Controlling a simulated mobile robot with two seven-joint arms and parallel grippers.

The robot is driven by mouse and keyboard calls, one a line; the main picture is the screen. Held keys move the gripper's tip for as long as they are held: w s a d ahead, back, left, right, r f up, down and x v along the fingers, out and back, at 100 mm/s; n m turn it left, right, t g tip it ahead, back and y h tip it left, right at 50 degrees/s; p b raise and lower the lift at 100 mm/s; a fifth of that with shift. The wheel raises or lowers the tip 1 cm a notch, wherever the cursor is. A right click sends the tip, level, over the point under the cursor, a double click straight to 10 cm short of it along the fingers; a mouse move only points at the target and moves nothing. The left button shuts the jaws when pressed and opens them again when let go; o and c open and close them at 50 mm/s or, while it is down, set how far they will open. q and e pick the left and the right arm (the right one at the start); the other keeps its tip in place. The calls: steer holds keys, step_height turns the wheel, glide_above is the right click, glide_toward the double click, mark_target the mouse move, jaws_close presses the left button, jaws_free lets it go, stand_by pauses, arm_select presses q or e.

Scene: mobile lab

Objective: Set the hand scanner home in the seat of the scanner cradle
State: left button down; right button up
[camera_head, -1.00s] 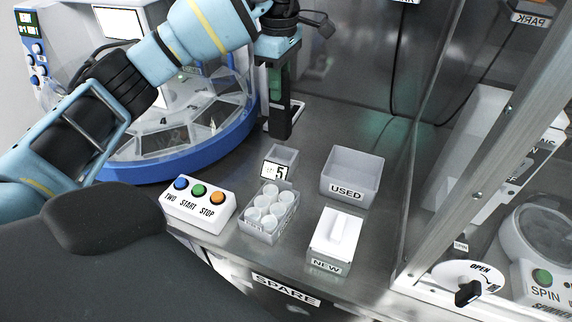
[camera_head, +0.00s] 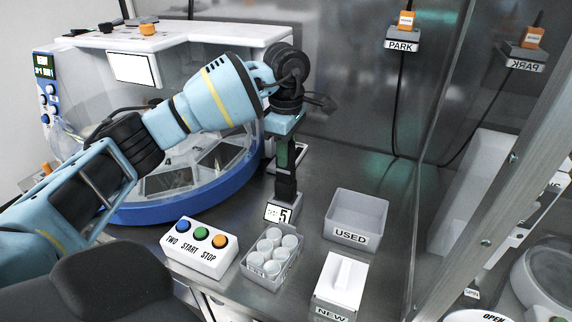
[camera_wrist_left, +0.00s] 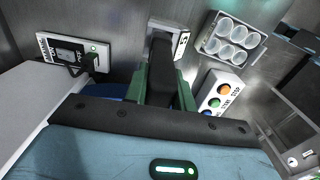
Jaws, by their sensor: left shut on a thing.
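My left gripper (camera_head: 284,160) points down with its green fingers shut on the dark, upright hand scanner (camera_head: 286,186). In the left wrist view the black scanner (camera_wrist_left: 168,75) shows between the two green fingers. The scanner cradle (camera_head: 294,211) appears to be the small grey open box behind the label marked 5. The scanner's lower end is at the cradle's mouth. I cannot tell whether it is inside or just above, because the scanner and label hide the seat. In the wrist view the cradle (camera_wrist_left: 163,27) lies beyond the scanner's end. My right gripper is not in view.
A tray of round white caps (camera_head: 270,256) and a three-button box (camera_head: 199,248) stand close in front. The USED bin (camera_head: 356,218) and NEW box (camera_head: 339,285) are to the right. A blue-rimmed round machine (camera_head: 190,200) stands behind left. A glass panel bounds the right.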

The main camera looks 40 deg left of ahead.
arm_select(q)
steer(key=shift+f, duration=1.85)
steer(key=c, duration=1.2)
jaws_free()
steer(key=shift+f, duration=0.15)
steer(key=shift+o, duration=0.2)
step_height(320, 180, up, 12)
steer(key=shift+r, duration=0.2)
steer(key=shift+f, duration=0.1)
